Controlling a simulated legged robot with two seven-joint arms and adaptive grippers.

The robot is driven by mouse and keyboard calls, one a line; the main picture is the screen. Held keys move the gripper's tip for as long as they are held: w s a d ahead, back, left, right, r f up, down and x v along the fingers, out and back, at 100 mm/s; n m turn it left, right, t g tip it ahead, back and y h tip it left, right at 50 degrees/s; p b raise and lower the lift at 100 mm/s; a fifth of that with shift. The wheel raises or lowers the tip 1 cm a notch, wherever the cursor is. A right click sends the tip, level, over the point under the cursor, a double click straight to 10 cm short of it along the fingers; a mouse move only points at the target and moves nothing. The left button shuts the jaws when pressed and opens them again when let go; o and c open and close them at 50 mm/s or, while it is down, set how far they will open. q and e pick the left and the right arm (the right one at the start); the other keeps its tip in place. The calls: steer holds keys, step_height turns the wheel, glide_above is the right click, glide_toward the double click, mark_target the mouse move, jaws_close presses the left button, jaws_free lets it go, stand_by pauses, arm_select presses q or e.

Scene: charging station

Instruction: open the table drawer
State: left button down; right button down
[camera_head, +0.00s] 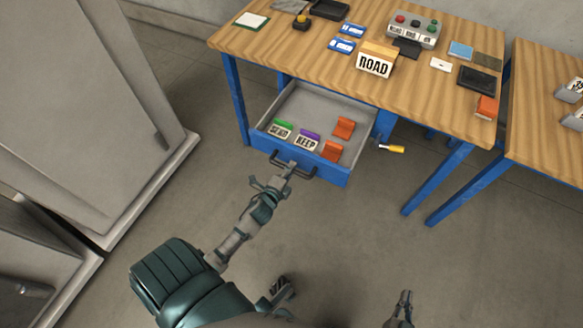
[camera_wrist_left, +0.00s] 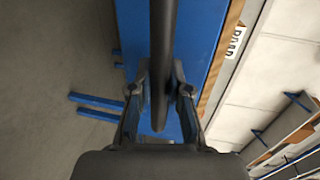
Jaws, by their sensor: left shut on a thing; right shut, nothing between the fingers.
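The blue-framed wooden table (camera_head: 330,48) stands at the top of the head view. Its drawer (camera_head: 338,177) is pulled out, and its grey inside shows. The dark bar handle (camera_head: 309,173) runs along the blue drawer front. My left gripper (camera_head: 288,168) is shut on the handle at its left part. In the left wrist view, the black handle bar (camera_wrist_left: 163,50) passes between my two fingers (camera_wrist_left: 160,95), with the blue drawer front behind it. My right gripper (camera_head: 404,296) is shut and empty, low in the head view, away from the table.
In the drawer lie orange blocks (camera_head: 344,127) and the tagged SEND (camera_head: 280,129) and KEEP (camera_head: 307,140) pieces. A yellow-handled tool (camera_head: 391,149) sticks out right of the drawer. A grey cabinet (camera_head: 85,110) stands at left. A second table (camera_head: 545,100) is at right. Floor before the drawer is clear.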

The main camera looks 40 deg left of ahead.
arm_select(q)
steer(key=shift+s+a+f, duration=0.1)
steer(key=shift+a+f, duration=0.1)
steer(key=shift+a, duration=0.1)
steer(key=c, duration=1.3)
jaws_free()
steer(key=shift+o, duration=1)
steer(key=shift+a, duration=0.1)
arm_select(e)
steer(key=shift+a, duration=0.25)
steer(key=shift+a, duration=0.1)
arm_select(q)
steer(key=v, duration=1.1)
steer(key=shift+s, duration=0.4)
arm_select(e)
steer(key=shift+d, duration=0.2)
